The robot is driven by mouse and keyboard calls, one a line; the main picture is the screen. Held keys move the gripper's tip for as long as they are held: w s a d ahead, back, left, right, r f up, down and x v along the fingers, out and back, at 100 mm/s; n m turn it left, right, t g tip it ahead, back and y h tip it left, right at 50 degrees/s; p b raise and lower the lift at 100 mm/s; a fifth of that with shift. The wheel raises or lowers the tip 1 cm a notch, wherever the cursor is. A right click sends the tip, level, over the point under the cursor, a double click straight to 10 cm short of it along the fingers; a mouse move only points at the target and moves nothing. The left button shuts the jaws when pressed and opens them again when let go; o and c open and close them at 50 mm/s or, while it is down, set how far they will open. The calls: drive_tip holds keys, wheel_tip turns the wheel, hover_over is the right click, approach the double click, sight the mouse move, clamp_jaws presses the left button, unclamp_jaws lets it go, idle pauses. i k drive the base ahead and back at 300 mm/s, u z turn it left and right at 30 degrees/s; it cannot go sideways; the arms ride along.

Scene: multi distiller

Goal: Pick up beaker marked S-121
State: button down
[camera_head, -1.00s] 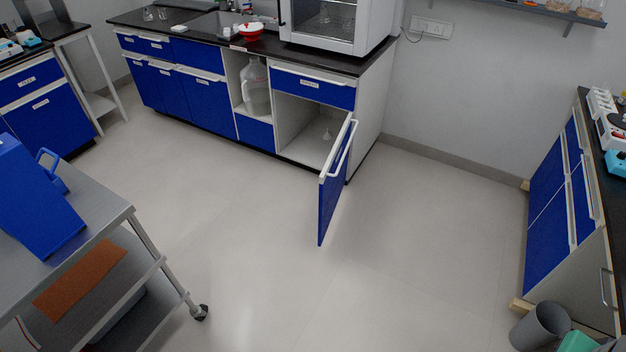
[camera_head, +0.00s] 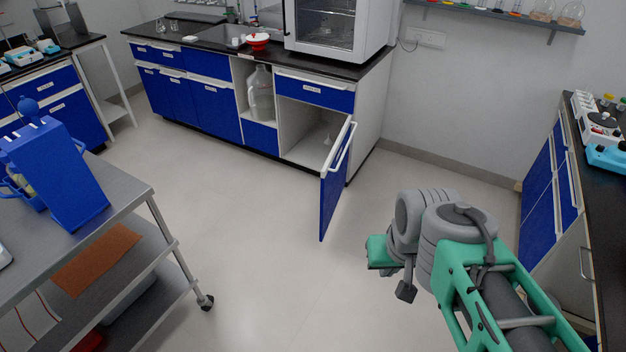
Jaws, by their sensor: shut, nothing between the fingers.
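No marking S-121 can be read anywhere. A small clear glass vessel (camera_head: 327,140) stands inside the open lower cabinet (camera_head: 304,158); I cannot tell if it is the beaker. Small glass vessels (camera_head: 160,26) also stand at the left of the back counter. My gripper (camera_head: 405,291) is at the lower right, in front of the open cabinet door and well away from the glassware. It is small in view and partly hidden by my wrist; it looks shut and holds nothing.
The blue cabinet door (camera_head: 336,185) swings out into the room. A steel cart (camera_head: 125,190) with a blue rack (camera_head: 60,172) stands at the left. Another counter (camera_head: 590,200) lines the right. The floor (camera_head: 245,230) between them is clear.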

sight(173, 23)
drive_tip(key=u, duration=3.65)
drive_tip(key=i, duration=4.7)
drive_tip(key=z, duration=2.3)
drive_tip(key=i, duration=3)
